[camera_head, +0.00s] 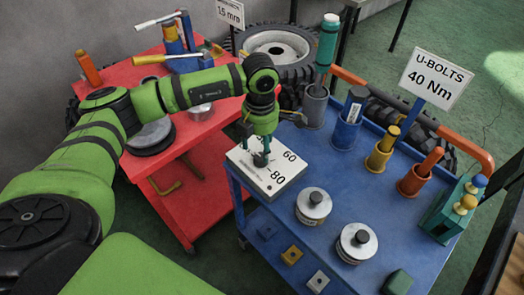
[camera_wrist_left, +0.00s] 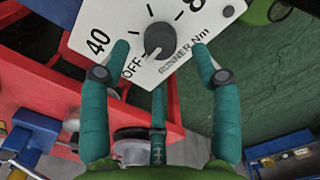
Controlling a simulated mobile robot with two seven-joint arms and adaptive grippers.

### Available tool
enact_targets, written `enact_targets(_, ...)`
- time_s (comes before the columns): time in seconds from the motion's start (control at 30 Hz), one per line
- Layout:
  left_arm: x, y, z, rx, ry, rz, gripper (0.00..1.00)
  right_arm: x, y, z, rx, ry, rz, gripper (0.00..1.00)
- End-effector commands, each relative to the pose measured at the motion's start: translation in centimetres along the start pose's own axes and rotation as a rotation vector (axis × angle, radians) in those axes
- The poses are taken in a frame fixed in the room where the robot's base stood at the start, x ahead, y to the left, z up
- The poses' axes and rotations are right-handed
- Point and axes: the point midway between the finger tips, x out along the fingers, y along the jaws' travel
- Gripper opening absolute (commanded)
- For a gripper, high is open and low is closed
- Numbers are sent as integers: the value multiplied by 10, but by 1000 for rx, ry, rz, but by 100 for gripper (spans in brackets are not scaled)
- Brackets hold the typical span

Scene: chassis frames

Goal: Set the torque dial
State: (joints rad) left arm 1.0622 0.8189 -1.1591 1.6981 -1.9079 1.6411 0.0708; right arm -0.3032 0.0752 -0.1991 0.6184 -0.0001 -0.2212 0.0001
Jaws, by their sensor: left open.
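The torque dial is a dark round knob (camera_wrist_left: 158,38) on a white box (camera_head: 283,176) at the near-left corner of the blue cart's top. The box face is marked OFF, 40, 60 and 80, with "RUNNER Nm" in the left wrist view. A light mark on the knob seems to point toward OFF, but I cannot be sure. My left gripper (camera_head: 261,140) is over the box, pointing down. In the left wrist view its green fingers (camera_wrist_left: 161,48) are open, one on either side of the knob, with gaps visible. My right gripper is not in view.
A sign (camera_head: 436,79) reads "U-BOLTS 40 Nm". The blue cart (camera_head: 285,226) carries two round metal-topped weights (camera_head: 313,206), several tool cups (camera_head: 346,133) and a green box (camera_head: 449,215). A red cart (camera_head: 212,159) with tools stands left. Tyres (camera_head: 278,45) lie behind.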

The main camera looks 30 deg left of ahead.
Motion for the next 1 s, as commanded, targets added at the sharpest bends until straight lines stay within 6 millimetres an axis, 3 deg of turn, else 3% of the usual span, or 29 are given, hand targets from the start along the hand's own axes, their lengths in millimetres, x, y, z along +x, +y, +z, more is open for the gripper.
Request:
enact_targets(0.3,41,-1,1,1,-2,-3,63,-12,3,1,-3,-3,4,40)
enact_targets(0.63,47,-1,1,2,-4,-3,63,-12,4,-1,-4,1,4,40)
enact_targets(0.67,47,-1,1,2,-4,-3,55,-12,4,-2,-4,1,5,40)
enact_targets(0.7,47,-1,1,2,-4,-3,39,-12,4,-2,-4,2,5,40)
enact_targets(0.8,46,-1,1,2,-4,-3,6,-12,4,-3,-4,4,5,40)
enact_targets(1.0,47,-2,1,5,-4,-3,7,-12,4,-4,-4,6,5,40)
